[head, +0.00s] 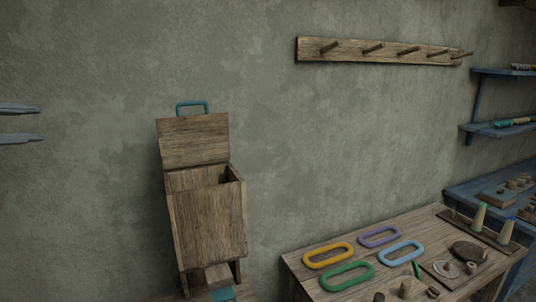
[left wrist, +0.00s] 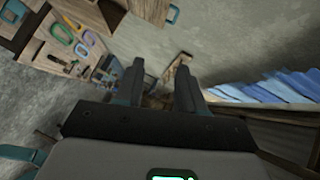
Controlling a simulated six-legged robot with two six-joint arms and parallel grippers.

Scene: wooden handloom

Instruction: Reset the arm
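My left gripper (head: 20,124) reaches in at the left edge of the head view, with its two grey fingers apart and nothing between them. It also shows in the left wrist view (left wrist: 160,88), where the two dark fingers stand apart with a gap. It hangs in the air in front of the wall, well away from the wooden box. My right gripper is not in either view.
A wooden box (head: 208,222) with a raised lid and teal handle (head: 192,107) stands at the centre left. A table (head: 300,274) at the lower right holds coloured oval rings and small parts. A peg rail (head: 380,52) and blue shelves (head: 500,129) are on the right.

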